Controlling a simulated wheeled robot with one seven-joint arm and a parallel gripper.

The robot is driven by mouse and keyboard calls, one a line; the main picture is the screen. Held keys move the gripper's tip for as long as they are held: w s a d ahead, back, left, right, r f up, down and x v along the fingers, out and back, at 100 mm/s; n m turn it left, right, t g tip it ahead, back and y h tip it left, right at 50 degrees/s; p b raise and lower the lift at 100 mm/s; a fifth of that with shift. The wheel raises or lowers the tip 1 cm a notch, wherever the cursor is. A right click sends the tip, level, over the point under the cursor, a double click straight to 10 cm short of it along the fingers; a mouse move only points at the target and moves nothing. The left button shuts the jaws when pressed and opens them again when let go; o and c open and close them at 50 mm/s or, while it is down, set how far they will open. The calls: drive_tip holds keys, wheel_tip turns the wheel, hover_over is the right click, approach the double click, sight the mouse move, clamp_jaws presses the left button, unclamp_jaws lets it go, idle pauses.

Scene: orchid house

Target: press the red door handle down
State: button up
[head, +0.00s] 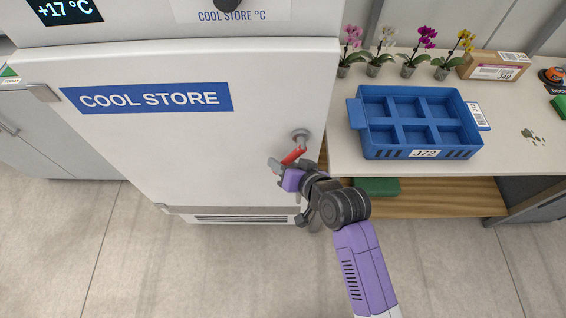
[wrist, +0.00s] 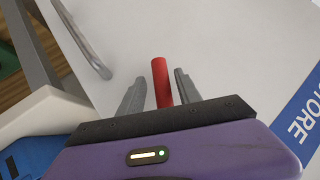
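The red door handle (head: 293,156) sits on the right side of the white cool store door (head: 200,140), on a round grey mount. It slants down to the left from the mount. My gripper (head: 278,168) is at the handle's free end. In the wrist view the red handle (wrist: 161,82) stands between the two grey fingers of my gripper (wrist: 158,90). The fingers are spread, with a gap visible on each side of the handle. The door looks shut.
A bench (head: 520,105) right of the cool store holds a blue crate (head: 359,115) labelled J72, several potted orchids (head: 408,66) and a cardboard box (head: 493,68). A green object (head: 377,187) lies on the wooden shelf below. Open floor (head: 220,275) lies in front.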

drive_tip(key=shift+r, duration=0.1)
drive_tip(key=v, duration=0.7)
drive_tip(key=shift+s+b, duration=0.35)
drive_tip(key=shift+d+r, duration=0.1)
drive_tip(key=shift+d, duration=0.1)
drive_tip(key=s+d+f+m+t+h, duration=0.1)
drive_tip(key=s+d+h, duration=0.1)
drive_tip(key=s+d, duration=0.4)
drive_tip(key=s+d+f+t+h, duration=0.2)
drive_tip(key=s+d, duration=0.2)
drive_tip(key=s, duration=0.5)
drive_tip(key=s+d+r+t+h, duration=0.1)
drive_tip(key=s+d+r, duration=0.1)
drive_tip(key=s+r, duration=0.4)
drive_tip(key=s+d+r+n+t+h, duration=0.1)
drive_tip(key=s+d+r, duration=0.2)
drive_tip(key=s+r, duration=0.3)
drive_tip(key=s, duration=0.4)
drive_tip(key=shift+n+t, duration=0.3)
drive_tip(key=shift+r, duration=0.15)
